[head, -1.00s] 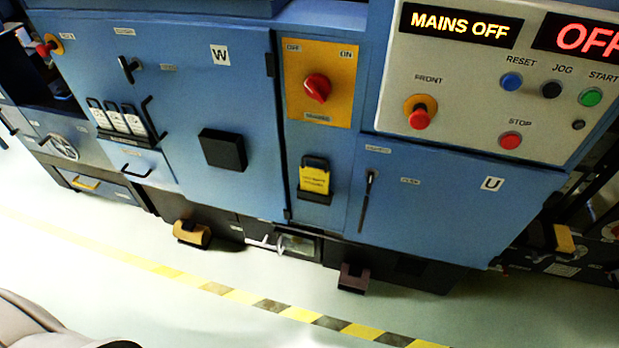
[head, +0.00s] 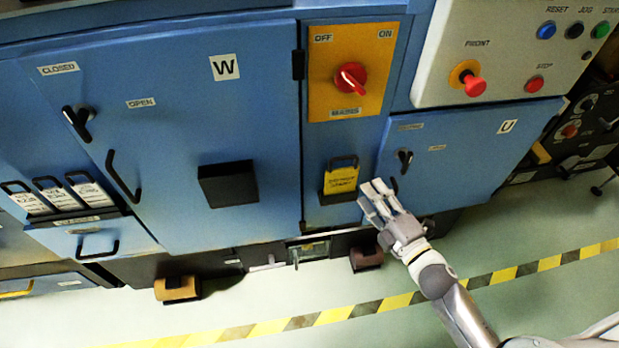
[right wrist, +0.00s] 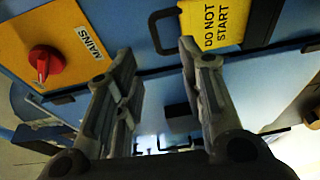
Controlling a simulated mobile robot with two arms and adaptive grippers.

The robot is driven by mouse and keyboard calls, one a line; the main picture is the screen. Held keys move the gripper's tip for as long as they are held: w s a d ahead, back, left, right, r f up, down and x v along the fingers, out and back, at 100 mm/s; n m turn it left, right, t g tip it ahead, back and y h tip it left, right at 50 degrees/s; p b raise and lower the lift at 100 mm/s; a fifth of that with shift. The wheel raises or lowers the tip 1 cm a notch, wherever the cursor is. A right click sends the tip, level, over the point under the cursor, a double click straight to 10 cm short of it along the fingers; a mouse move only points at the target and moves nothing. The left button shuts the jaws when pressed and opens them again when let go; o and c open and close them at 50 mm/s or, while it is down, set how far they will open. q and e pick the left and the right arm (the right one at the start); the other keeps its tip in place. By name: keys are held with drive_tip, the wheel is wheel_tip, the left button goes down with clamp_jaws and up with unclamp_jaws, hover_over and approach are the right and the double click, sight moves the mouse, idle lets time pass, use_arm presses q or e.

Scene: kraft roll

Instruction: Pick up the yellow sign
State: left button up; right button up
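The yellow sign (head: 341,180) stands in a dark holder on the narrow blue panel, below the orange mains switch plate, with a black loop handle at its top. In the right wrist view the sign (right wrist: 215,24) reads "DO NOT START", and its black handle (right wrist: 166,28) shows beside it. My right gripper (head: 373,193) is just right of and below the sign in the head view. Its fingers are apart and nothing is between them in the right wrist view (right wrist: 158,55). The sign appears beyond the fingertips, apart from them as far as I can tell. My left gripper is not in view.
The red mains switch (head: 350,77) is above the sign. A black box (head: 228,184) sticks out from door W to the left. A black door handle (head: 404,160) is close to my right gripper. Open floor lies in front, with a striped line (head: 365,309).

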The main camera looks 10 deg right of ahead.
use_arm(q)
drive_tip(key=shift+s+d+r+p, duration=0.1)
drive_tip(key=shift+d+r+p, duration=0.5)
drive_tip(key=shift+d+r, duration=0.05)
use_arm(e)
drive_tip(key=x, duration=1.1)
drive_tip(key=shift+r, duration=0.25)
drive_tip(key=shift+s, duration=0.1)
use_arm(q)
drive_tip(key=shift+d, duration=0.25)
use_arm(e)
clamp_jaws()
